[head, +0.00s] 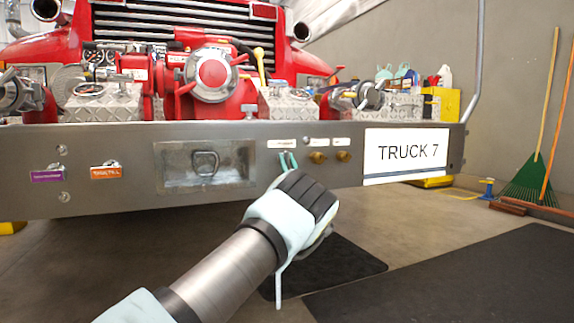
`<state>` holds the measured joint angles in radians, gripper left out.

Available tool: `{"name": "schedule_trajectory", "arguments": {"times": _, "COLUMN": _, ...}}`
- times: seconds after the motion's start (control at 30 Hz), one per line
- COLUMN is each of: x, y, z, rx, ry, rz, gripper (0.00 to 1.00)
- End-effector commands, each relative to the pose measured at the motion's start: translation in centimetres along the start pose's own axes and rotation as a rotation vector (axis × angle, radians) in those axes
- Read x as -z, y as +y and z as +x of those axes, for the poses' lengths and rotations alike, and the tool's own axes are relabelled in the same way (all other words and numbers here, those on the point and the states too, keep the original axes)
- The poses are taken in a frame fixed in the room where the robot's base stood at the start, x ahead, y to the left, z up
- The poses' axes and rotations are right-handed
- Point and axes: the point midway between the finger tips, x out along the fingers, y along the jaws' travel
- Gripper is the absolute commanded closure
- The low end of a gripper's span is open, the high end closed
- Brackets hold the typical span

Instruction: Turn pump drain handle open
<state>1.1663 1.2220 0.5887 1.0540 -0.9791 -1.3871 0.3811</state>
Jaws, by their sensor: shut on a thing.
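The pump drain handle (288,160) shows as a small green loop on the grey bumper (220,133), just below a white label (282,143) too small to read. How far the handle is turned cannot be told.
Two brass knobs (318,157) sit just right of the handle. A recessed panel with a latch (205,163) lies to its left. A TRUCK 7 sign (405,153) is farther right. Red pump parts (212,75) stand above the bumper. The floor in front is clear, with dark mats (470,270).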

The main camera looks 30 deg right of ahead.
Motion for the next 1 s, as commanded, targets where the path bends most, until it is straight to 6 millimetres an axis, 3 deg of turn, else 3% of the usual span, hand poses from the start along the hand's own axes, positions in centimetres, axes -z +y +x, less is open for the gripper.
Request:
{"name": "schedule_trajectory", "arguments": {"times": 0.3, "x": 0.0, "y": 0.1, "z": -0.1, "rx": 0.000, "ry": -0.001, "rz": -0.002, "gripper": 1.00}}
{"name": "schedule_trajectory", "arguments": {"times": 0.33, "x": 0.0, "y": 0.1, "z": -0.1, "rx": 0.000, "ry": -0.001, "rz": -0.002, "gripper": 0.72}}
{"name": "schedule_trajectory", "arguments": {"times": 0.5, "x": 0.0, "y": 0.1, "z": -0.1, "rx": 0.000, "ry": -0.001, "rz": -0.002, "gripper": 0.55}}
{"name": "schedule_trajectory", "arguments": {"times": 0.77, "x": 0.0, "y": 0.0, "z": -0.2, "rx": 0.000, "ry": -0.001, "rz": -0.001, "gripper": 0.55}}
{"name": "schedule_trajectory", "arguments": {"times": 1.0, "x": 0.2, "y": 0.1, "z": -3.2, "rx": -0.002, "ry": -0.004, "rz": 0.001, "gripper": 0.55}}
